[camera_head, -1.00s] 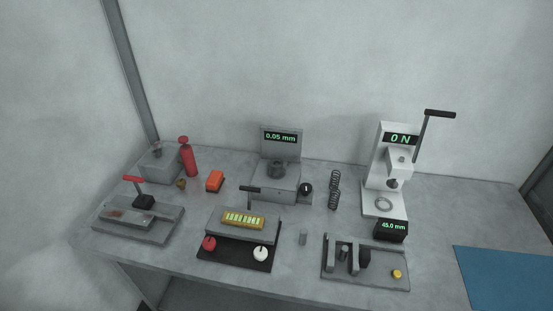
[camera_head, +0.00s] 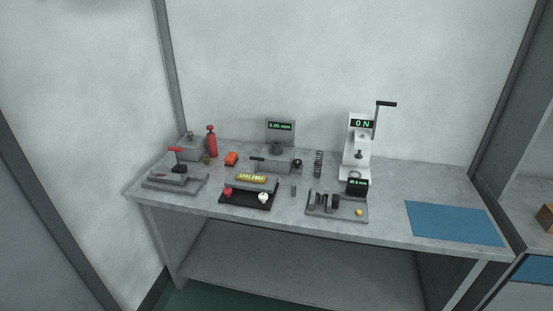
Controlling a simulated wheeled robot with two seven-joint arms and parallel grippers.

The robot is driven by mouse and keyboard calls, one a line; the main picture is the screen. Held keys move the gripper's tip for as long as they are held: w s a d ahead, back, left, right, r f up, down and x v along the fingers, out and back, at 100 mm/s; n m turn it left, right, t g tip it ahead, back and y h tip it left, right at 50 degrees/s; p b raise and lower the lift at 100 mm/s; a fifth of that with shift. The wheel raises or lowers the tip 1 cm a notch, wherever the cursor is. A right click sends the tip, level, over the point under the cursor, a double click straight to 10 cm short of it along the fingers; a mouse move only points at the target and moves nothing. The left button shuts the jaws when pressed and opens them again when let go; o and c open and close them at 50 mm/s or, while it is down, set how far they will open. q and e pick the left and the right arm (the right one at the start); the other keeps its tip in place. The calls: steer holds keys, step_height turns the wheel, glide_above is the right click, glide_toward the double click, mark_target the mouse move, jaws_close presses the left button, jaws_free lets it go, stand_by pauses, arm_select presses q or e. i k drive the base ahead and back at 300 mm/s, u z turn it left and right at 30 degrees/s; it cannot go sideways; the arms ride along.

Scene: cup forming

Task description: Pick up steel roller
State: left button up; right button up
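A small grey upright cylinder (camera_head: 293,190), which looks like the steel roller, stands on the grey workbench (camera_head: 380,232). It is near the front middle, between the black base with red and white knobs (camera_head: 247,199) and the grey fixture with a yellow button (camera_head: 337,206). It stands apart from both. Neither of my grippers is in view.
A white press (camera_head: 356,150) with a lever stands at the back right. A gauge with a display (camera_head: 280,137), springs (camera_head: 318,163), an orange block (camera_head: 232,158), a red bottle (camera_head: 211,142) and a red-handled fixture (camera_head: 175,180) share the bench. A blue mat (camera_head: 455,222) lies bare at right.

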mark_target(275, 147)
steer(key=u, duration=0.55)
steer(key=i, duration=1.5)
steer(key=z, duration=0.6)
